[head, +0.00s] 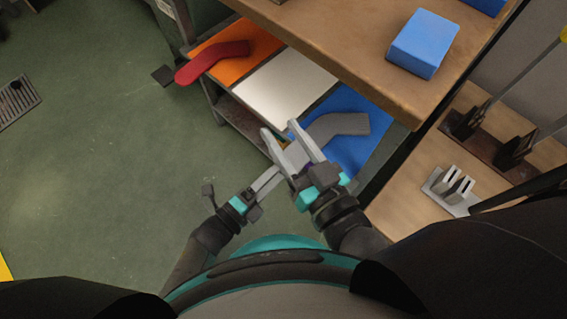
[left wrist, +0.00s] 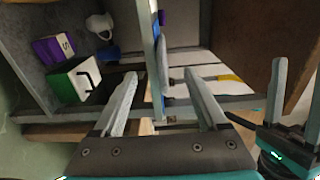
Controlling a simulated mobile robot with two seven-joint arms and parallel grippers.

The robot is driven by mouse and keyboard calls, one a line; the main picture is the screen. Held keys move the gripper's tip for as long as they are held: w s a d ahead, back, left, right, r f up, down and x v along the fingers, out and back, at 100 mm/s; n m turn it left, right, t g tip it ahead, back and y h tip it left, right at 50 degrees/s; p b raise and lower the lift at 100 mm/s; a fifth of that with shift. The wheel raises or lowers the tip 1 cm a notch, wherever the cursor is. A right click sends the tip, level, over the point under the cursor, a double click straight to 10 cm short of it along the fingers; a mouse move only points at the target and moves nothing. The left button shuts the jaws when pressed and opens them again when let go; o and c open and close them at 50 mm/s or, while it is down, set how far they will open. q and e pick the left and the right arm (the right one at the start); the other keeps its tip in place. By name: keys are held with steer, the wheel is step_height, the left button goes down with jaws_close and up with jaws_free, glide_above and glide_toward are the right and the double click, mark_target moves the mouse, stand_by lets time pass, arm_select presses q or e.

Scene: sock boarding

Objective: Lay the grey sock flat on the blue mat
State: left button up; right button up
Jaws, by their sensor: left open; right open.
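The grey sock (head: 340,126) lies bent across the blue mat (head: 349,157) in the head view. Its left end meets my right gripper's finger, and I cannot tell whether they touch. My right gripper (head: 280,130) is open, its fingers reaching over the front edge of the mats. My left gripper (head: 272,174) is lower and to the left, short of the shelf edge and partly overlapped by the right one.
A red sock (head: 212,60) lies on an orange mat (head: 259,42), overhanging its left edge. A bare white mat (head: 282,88) lies between orange and blue. A wooden shelf board (head: 345,45) with a blue block (head: 423,43) overhangs the mats. Open floor lies left.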

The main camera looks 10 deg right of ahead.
arm_select(q)
steer(key=shift+v, duration=2.05)
arm_select(e)
steer(key=shift+r, duration=0.25)
